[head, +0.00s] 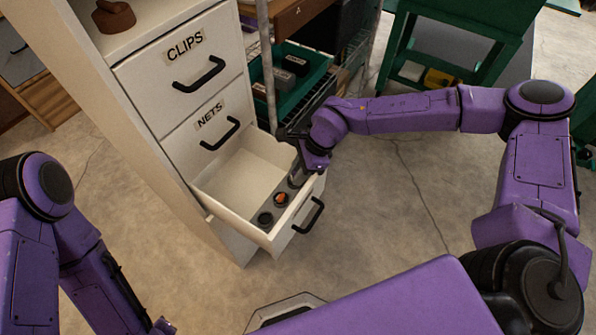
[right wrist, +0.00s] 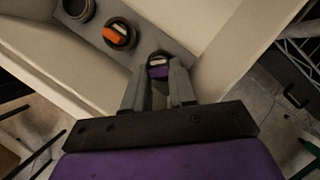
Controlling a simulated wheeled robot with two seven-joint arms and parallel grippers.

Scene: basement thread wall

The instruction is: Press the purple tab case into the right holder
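The purple tab case (right wrist: 158,71), with a pale strip on top, is between my right gripper's fingertips (right wrist: 160,76) in the right wrist view. The fingers press close on both its sides. It is at the right holder (right wrist: 157,54), whose dark round rim shows around its far side; how deep it sits I cannot tell. In the head view my right gripper (head: 298,168) reaches down into the open drawer and hides the case. My left arm comes in at the lower left; its gripper is out of view.
The middle holder (head: 281,198) has an orange case (right wrist: 115,36) in it; the left holder (head: 265,219) looks dark and empty. They share a grey strip along the front of the open drawer (head: 235,175). Green bin (head: 290,97) and wire shelving stand behind.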

